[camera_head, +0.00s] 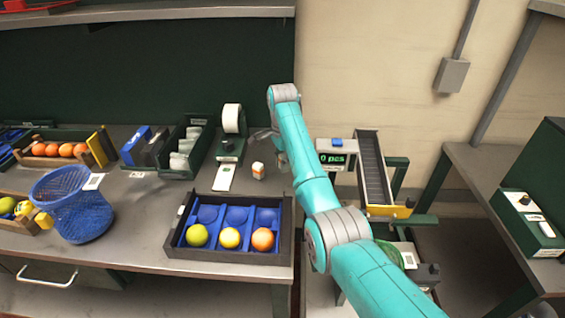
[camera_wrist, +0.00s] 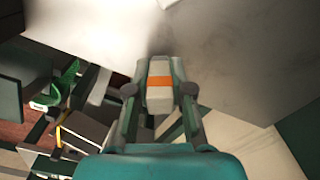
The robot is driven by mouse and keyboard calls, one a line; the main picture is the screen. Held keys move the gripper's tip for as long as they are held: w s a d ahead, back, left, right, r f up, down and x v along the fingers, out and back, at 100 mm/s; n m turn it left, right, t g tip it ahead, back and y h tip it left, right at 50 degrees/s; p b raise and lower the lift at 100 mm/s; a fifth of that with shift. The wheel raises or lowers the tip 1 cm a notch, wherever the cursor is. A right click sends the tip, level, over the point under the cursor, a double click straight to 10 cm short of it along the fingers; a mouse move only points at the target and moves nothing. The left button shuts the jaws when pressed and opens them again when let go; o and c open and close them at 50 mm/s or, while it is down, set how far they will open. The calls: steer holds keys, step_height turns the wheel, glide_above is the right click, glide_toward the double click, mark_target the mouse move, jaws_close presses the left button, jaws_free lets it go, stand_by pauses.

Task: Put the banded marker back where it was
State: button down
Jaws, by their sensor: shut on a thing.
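The banded marker is a small white block with an orange band (camera_wrist: 160,82). In the wrist view it is between the two fingers of my gripper (camera_wrist: 160,92), which is shut on it. In the head view the marker (camera_head: 258,171) shows over the grey bench top, behind the black tray and right of a white card. My gripper there is partly hidden by my teal arm. I cannot tell whether the marker's base touches the bench.
The black tray (camera_head: 172,251) has blue cups; its front row holds green-yellow, yellow and orange fruit, its back row is empty. A roll dispenser (camera_head: 231,125) and white card (camera_head: 224,178) stand left. A blue basket (camera_head: 72,205) is further left. A counting scale (camera_head: 336,157) is right.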

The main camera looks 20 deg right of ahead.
steer(key=shift+f, duration=0.5)
stand_by(0.4)
steer(key=c, duration=0.6)
jaws_free()
steer(key=shift+o, duration=0.2)
steer(key=shift+r, duration=4)
